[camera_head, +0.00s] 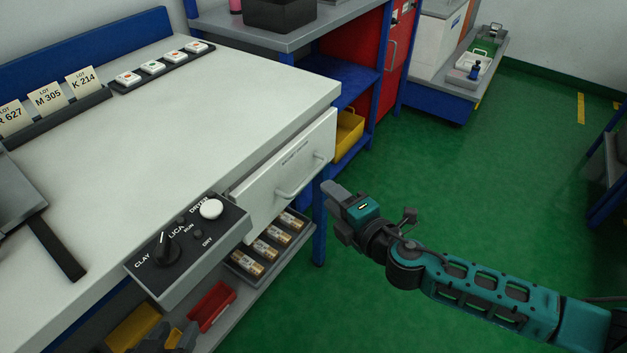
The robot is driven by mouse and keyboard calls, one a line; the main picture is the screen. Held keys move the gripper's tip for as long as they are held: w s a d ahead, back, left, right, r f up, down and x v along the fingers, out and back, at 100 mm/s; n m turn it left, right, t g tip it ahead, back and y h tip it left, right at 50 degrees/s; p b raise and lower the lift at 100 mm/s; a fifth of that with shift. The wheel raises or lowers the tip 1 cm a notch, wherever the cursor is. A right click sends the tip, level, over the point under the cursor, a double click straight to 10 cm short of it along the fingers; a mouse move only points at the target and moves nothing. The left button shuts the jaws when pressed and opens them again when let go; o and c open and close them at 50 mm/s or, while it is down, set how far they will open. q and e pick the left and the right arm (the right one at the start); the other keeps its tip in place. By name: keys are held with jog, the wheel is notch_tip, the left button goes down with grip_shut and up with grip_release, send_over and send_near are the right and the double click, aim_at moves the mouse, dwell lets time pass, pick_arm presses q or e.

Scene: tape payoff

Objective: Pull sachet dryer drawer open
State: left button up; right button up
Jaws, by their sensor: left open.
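The dryer drawer has a white front (270,185) with small, unreadable print. It sits under the worktop edge and looks shut. My left gripper (172,342) shows only as dark tips at the bottom edge, left of the drawer and below the control box. It is open, and the rest is cut off.
A control box (195,262) with a black knob and white button juts out left of the drawer. Below the drawer, a tray (300,240) holds several small packs, and a red bin (212,305) stands lower. Green floor (460,190) is clear to the right.

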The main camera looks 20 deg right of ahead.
aim_at(311, 179)
jog(key=x, duration=0.7)
jog(key=shift+w+a+b, duration=0.1)
jog(key=shift+w+b, duration=0.2)
jog(key=shift+w, duration=0.1)
jog(key=shift+c, duration=0.4)
grip_shut()
jog(key=shift+f, duration=0.1)
